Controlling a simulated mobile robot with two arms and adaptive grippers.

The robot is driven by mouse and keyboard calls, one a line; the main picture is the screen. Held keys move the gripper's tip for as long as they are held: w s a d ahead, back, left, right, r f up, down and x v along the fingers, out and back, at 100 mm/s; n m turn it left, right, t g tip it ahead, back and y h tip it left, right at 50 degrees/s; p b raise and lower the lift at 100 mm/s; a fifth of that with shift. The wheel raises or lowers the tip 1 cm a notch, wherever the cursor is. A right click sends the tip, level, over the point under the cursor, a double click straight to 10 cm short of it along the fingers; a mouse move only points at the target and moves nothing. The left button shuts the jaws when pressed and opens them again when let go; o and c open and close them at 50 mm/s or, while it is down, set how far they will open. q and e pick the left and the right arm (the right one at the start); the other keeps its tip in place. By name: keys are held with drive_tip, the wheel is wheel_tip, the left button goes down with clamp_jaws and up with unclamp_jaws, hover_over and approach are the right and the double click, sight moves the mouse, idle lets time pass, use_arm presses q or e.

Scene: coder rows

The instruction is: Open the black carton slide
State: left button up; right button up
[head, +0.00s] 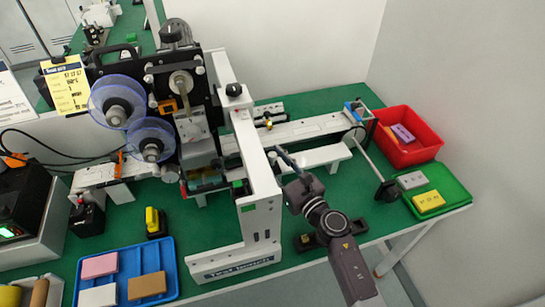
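I cannot clearly pick out the black carton slide. A low black block with a small brass-coloured part (304,241) sits at the table's front edge, partly behind my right arm. A black knob-like piece (387,191) is on the end of a thin rod at the right. My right gripper (282,160) is just right of the machine's white upright frame (258,165), its fingers pointing away beside the white rail. Its fingers are dark and overlap the parts behind, so I cannot tell whether they are open or touch anything. My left gripper is not in view.
The coding machine with blue clear reels (117,100) fills the middle left. A blue tray (122,249) with blocks is at front left. A red bin (427,150) and a green tray (455,184) stand at right. Green table shows between rail and front edge.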

sight(339, 150)
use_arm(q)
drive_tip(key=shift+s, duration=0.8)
use_arm(e)
clamp_jaws()
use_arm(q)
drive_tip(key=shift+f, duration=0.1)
use_arm(e)
drive_tip(key=shift+d, duration=0.15)
